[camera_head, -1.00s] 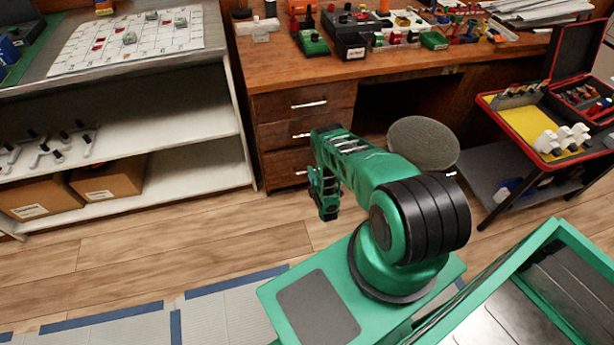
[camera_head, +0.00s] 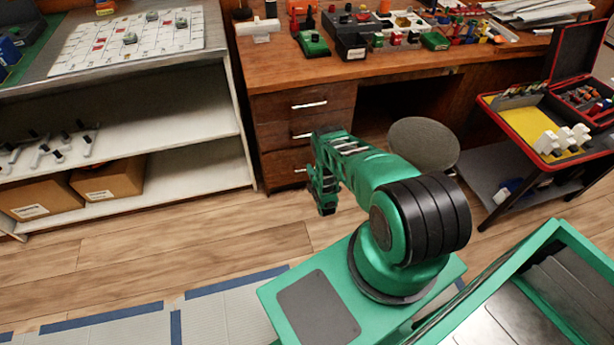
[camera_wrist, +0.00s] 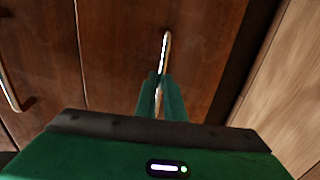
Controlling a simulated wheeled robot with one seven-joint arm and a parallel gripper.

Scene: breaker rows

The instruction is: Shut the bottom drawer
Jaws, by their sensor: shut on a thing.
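The bottom drawer (camera_head: 278,168) is the lowest of three brown wooden drawers on the left side of the desk. Its front looks about flush with the drawers above; any small gap cannot be told. In the wrist view, the view is turned, with the floor on the right, and the bottom drawer front (camera_wrist: 205,50) fills the middle. Its metal bar handle (camera_wrist: 166,45) runs down between my green fingers. My gripper (camera_wrist: 161,82) is shut on this handle. In the head view my arm reaches to the drawers and hides my fingertips.
The middle drawer (camera_wrist: 40,40) and its handle (camera_wrist: 8,92) show at left in the wrist view. A round grey stool (camera_head: 423,143) stands right of the drawers. A white shelf (camera_head: 190,110) is to the left, a tool cart (camera_head: 480,165) to the right. Floor before the desk is clear.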

